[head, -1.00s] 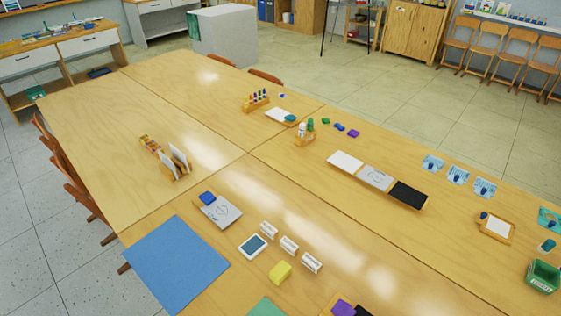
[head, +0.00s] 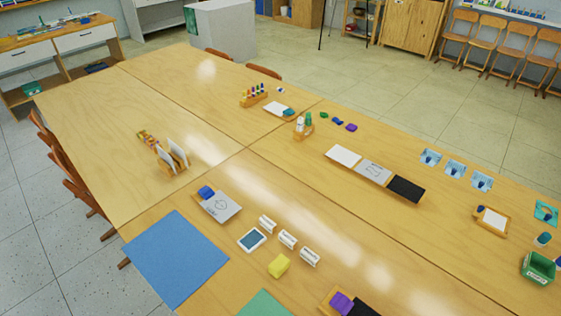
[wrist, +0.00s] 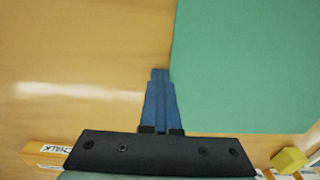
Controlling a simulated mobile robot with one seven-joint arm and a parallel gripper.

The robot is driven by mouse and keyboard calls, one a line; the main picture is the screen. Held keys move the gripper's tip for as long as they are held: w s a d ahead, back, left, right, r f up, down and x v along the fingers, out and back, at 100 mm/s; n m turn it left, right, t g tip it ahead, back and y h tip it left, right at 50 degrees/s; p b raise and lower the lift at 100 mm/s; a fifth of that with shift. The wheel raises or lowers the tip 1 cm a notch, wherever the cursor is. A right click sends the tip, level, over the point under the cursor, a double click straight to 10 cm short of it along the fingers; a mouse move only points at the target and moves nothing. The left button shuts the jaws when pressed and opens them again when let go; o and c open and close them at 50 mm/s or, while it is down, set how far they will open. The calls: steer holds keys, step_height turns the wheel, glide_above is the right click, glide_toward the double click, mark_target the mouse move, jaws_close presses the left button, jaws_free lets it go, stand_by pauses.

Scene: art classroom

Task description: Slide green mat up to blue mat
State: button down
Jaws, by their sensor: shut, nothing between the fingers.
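The blue mat (head: 176,260) lies flat at the near left corner of the table in the head view. The green mat (head: 264,304) shows only in part at the bottom edge, to the right of the blue mat, with bare wood between them. In the wrist view the green mat (wrist: 245,65) fills the upper right. My gripper (wrist: 160,72) is shut and empty, its blue fingertips just beside the green mat's left edge in that view. I cannot tell whether they touch the mat or the table. My gripper is out of the head view.
A yellow block (head: 279,265) stands beyond the green mat and also shows in the wrist view (wrist: 289,160). A purple block (head: 342,303) sits on a tray to the right. A drawing board (head: 220,206) lies beyond the blue mat.

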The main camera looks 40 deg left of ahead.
steer(key=shift+a+p, duration=0.4)
steer(key=shift+a, duration=0.9)
stand_by(0.5)
steer(key=shift+s+a+f, duration=0.1)
steer(key=shift+s+a, duration=0.05)
steer(key=shift+a, duration=1.05)
stand_by(0.7)
steer(key=shift+a+p, duration=0.3)
steer(key=shift+a, duration=0.8)
stand_by(0.6)
steer(key=shift+a, duration=1.8)
stand_by(0.8)
